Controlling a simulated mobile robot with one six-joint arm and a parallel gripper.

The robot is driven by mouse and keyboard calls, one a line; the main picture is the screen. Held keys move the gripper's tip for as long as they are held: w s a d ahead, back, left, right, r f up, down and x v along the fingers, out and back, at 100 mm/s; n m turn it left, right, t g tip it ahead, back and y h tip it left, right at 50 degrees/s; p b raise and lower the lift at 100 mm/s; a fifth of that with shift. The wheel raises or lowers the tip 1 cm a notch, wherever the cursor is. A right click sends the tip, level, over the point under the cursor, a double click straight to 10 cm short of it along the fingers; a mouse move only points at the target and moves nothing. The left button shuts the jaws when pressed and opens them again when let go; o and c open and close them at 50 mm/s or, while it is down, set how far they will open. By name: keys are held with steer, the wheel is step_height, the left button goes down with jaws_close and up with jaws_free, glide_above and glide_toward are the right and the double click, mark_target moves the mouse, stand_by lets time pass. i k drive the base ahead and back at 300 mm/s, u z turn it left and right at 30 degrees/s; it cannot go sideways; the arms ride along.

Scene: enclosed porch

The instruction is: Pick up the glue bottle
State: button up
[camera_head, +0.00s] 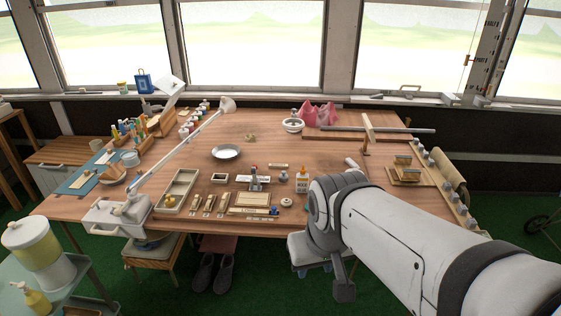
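A small white bottle with an orange and yellow label (302,180) stands upright on the wooden workbench (330,150), near its front edge and just left of my arm. It looks like the glue bottle, but its lettering is too small to read. My white arm comes in from the lower right and bends close to the right of this bottle. My gripper cannot be made out; the end of the arm is hidden or out of frame.
A small jar (284,176) stands just left of the bottle. Left of that are a stamp-like tool, small wooden pieces and a tray (168,204). A long bar (395,130) lies at the back right. The centre bench is mostly clear.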

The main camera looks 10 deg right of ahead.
mark_target(303, 181)
steer(key=u, duration=0.05)
steer(key=i, duration=1)
steer(key=z, duration=0.05)
